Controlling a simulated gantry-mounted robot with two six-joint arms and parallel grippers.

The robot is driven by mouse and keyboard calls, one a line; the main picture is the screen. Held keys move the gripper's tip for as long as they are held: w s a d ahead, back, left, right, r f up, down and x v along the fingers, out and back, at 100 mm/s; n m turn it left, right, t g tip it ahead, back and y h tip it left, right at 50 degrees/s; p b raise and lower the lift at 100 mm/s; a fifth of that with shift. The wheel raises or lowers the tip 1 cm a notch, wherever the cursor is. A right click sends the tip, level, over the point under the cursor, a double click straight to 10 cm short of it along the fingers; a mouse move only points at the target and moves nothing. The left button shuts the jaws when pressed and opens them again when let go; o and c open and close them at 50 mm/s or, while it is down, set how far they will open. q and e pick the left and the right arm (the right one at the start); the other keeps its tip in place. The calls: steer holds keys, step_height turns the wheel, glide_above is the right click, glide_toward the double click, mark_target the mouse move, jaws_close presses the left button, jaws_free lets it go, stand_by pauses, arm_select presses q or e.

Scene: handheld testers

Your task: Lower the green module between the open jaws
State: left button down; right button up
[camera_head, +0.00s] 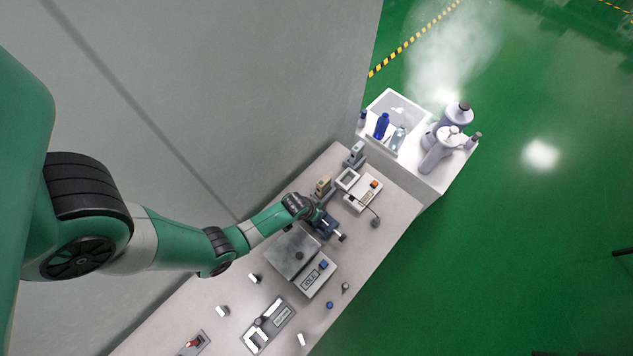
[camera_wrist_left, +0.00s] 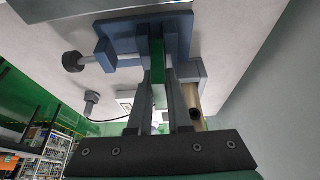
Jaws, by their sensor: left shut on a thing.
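My left gripper (camera_wrist_left: 160,85) is shut on the green module (camera_wrist_left: 159,72), a narrow green strip between the two dark fingers in the left wrist view. A blue vise (camera_wrist_left: 118,32) with a side screw and a dark knob is just beyond the fingertips. The module's far end overlaps the vise in that view; I cannot tell how deep it is between the jaws. In the head view the vise (camera_head: 326,226) is partly hidden by my left gripper (camera_head: 314,214), which is over it. The module cannot be made out there. My right gripper is not in view.
A white tester (camera_head: 356,189) with a cable lies beyond the vise. A tan-topped block (camera_head: 323,185) stands close beside the gripper. A box marked IDLE (camera_head: 312,279) with a grey plate is on the near side. A white side table (camera_head: 432,181) holds bottles.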

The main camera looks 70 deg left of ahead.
arm_select(q)
steer(key=shift+f+b, duration=0.55)
steer(key=shift+f, duration=0.05)
steer(key=c, duration=0.8)
jaws_free()
steer(key=shift+o, duration=0.2)
steer(key=p+v, duration=0.9)
steer(key=v, duration=0.2)
steer(key=shift+r, duration=0.3)
